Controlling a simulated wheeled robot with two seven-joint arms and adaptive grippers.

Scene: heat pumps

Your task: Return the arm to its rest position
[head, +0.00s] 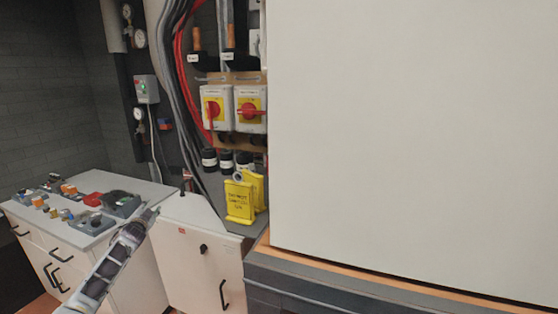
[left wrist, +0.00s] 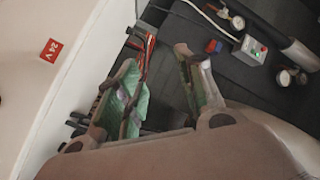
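My left arm comes in from the lower left in the head view. Its gripper (head: 148,218) is in front of the right end of the white cabinet's top, and I cannot tell how far above or in front of it. In the left wrist view the two fingers of the left gripper (left wrist: 163,90) stand apart, with green inner pads and nothing between them. My right arm and gripper are not in view.
The white cabinet (head: 145,185) carries several small fittings and valves on top. Two red-yellow switches (head: 214,110) are above. A large pale panel (head: 420,140) fills the right.

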